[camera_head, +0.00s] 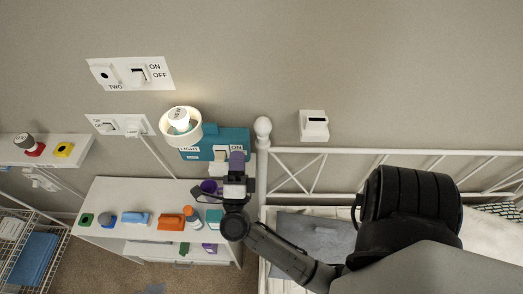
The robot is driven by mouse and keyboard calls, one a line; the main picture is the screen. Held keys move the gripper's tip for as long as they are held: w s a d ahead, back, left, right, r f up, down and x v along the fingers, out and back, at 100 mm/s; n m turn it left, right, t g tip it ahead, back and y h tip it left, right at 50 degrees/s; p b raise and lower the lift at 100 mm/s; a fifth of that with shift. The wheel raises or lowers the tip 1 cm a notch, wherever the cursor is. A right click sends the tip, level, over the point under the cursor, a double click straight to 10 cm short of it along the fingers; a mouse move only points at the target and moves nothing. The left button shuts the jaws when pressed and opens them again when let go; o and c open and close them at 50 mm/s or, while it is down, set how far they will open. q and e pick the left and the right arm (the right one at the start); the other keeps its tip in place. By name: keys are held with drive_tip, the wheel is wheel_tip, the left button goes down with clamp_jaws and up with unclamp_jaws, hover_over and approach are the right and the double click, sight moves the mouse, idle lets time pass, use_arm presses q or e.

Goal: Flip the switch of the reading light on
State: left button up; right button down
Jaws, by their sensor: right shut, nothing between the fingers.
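The reading light is a teal wall panel (240,136) with "LIGHT" and "ON" lettering, beside a round white lamp (181,127). A white switch (220,155) sits on the panel's lower part, partly hidden by my gripper. My right gripper (237,158) reaches up from below in front of the panel's right side, close to the "ON" lettering. It is shut and holds nothing. I cannot tell whether it touches the switch, or which way the switch is set. My left gripper is not in view.
A white cabinet (112,192) with several small coloured objects stands below. A bed with a white rail (350,151) is on the right. Two white switch plates (121,73) (115,124), a wall box (314,125) and a left shelf (72,163) surround the light.

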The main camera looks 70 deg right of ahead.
drive_tip(key=s+d+r, duration=0.2)
drive_tip(key=s+r, duration=0.2)
drive_tip(key=s, duration=0.2)
idle(0.6)
drive_tip(key=w+a+n+t+y, duration=0.6)
drive_tip(key=a+n+t+y, duration=0.2)
drive_tip(key=n+t+y, duration=0.55)
drive_tip(key=w+a+f+n+g+y, duration=0.1)
drive_tip(key=a+f+n+y, duration=0.25)
drive_tip(key=n+y, duration=0.3)
drive_tip(key=w+a+f+n+y, duration=0.25)
drive_tip(key=a+n+y, duration=0.2)
drive_tip(key=n, duration=0.35)
drive_tip(key=s+a+f+n+g+y, duration=0.25)
drive_tip(key=s+f+n+g, duration=0.25)
drive_tip(key=f+g, duration=0.4)
drive_tip(key=s+d+f+n+g+h, duration=0.1)
drive_tip(key=s+d+f+g+h, duration=0.2)
drive_tip(key=s+f+g, duration=0.55)
wheel_tip(320, 180, up, 14)
drive_tip(key=s+t+p, duration=0.1)
drive_tip(key=s+p, duration=0.1)
drive_tip(key=p, duration=1.2)
drive_tip(key=shift+s+f+h, duration=0.15)
drive_tip(key=shift+f+h, duration=0.1)
drive_tip(key=shift+h, duration=0.05)
